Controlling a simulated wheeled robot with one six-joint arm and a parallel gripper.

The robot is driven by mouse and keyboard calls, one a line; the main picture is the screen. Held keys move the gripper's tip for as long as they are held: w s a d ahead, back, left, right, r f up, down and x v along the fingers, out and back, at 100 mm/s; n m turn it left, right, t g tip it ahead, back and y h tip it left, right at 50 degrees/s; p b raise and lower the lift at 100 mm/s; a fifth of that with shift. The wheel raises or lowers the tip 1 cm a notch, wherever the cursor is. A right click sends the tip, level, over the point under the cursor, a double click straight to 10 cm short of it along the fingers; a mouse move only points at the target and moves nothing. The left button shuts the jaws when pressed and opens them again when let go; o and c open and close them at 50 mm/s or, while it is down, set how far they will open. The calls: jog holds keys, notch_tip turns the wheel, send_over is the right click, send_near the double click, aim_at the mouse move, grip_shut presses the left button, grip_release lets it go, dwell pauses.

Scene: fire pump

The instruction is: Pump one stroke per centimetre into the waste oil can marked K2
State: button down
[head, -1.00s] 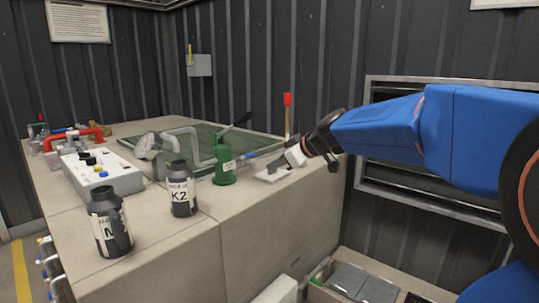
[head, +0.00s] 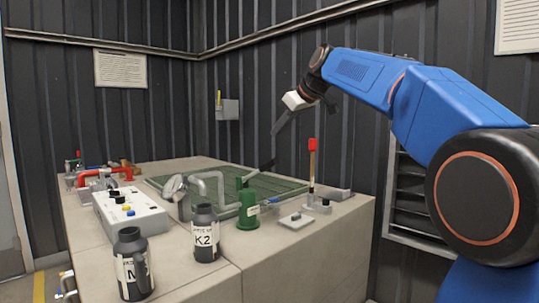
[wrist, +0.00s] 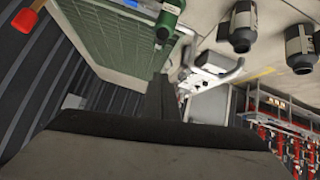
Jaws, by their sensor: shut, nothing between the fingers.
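The dark waste oil can marked K2 (head: 206,250) stands upright on the bench. It has an open neck and a white label. The green hand pump (head: 248,216) stands to its right, with a dark lever (head: 267,164) slanting up to the right. A blue-tipped piece sticks out from the pump's side. The pump also shows at the top of the wrist view (wrist: 170,14). My gripper (head: 276,131) is raised in the air above the pump and lever, apart from both. Its dark fingers (wrist: 160,92) are shut and empty. The oil level inside the can cannot be seen.
A second dark can marked N (head: 134,277) stands front left. A small pale plate (head: 296,221) lies near the front edge.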

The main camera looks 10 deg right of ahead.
jog(key=shift+w+r, duration=0.1)
jog(key=shift+r, duration=0.65)
jog(key=shift+f, duration=0.1)
jog(key=x, duration=0.3)
jog(key=d+f+x, duration=0.1)
jog(key=x, duration=0.3)
jog(key=s+x, duration=0.1)
jog(key=x, duration=0.2)
jog(key=shift+w+d+f, duration=0.15)
jog(key=shift+f, duration=0.3)
jog(key=shift+s+d+f, duration=0.1)
jog(key=shift+f, duration=0.25)
jog(key=shift+s+d+f, duration=0.1)
jog(key=shift+d+f, duration=0.05)
jog(key=shift+f, duration=0.25)
jog(key=shift+s+d, duration=0.1)
